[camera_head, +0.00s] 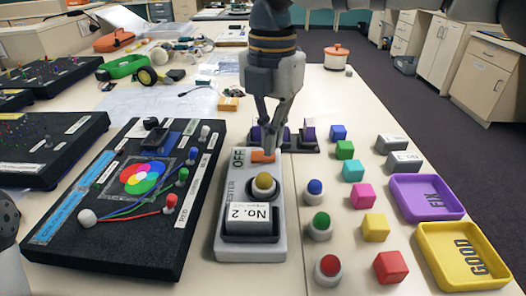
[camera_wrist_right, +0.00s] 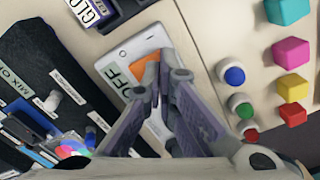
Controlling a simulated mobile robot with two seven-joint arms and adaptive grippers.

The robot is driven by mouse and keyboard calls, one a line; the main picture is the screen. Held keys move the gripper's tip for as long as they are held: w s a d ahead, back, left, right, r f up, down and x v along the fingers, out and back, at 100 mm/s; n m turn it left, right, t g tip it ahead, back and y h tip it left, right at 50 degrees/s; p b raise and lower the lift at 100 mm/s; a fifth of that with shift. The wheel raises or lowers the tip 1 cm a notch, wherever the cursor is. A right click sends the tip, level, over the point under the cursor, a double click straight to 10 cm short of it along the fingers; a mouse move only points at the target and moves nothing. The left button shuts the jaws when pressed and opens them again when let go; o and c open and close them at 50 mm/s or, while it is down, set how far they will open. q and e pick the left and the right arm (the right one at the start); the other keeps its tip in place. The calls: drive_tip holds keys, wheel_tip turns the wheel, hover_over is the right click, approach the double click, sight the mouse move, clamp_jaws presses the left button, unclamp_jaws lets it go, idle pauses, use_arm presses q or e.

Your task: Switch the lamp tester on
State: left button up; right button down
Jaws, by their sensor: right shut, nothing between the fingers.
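The lamp tester (camera_head: 280,243) is a light grey box on the white table, with an "OFF" label at its far end. Its orange switch (camera_head: 259,157) is beside that label and also shows in the right wrist view (camera_wrist_right: 147,76), partly hidden by my fingers. A yellow-topped lamp (camera_head: 264,184) and a "No. 2" plate (camera_head: 250,217) are on the tester's nearer part. My right gripper (camera_head: 270,149) is shut and empty, pointing down at the switch. I cannot tell whether its tips touch the switch. My left gripper does not show.
A black colour-wheel board (camera_head: 110,255) with wires stands close on the left. Lamps with blue (camera_head: 315,187), green (camera_head: 321,221) and red (camera_head: 328,266) tops stand on the right, by coloured cubes. Beyond are a purple tray (camera_head: 427,197) and a yellow tray (camera_head: 463,256).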

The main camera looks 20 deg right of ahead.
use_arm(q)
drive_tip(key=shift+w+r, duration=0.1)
use_arm(e)
drive_tip(key=shift+f, duration=0.6)
wheel_tip(320, 180, up, 5)
drive_tip(key=shift+s+f+p, duration=0.1)
drive_tip(key=shift+p, duration=0.75)
drive_tip(key=shift+r, duration=1.1)
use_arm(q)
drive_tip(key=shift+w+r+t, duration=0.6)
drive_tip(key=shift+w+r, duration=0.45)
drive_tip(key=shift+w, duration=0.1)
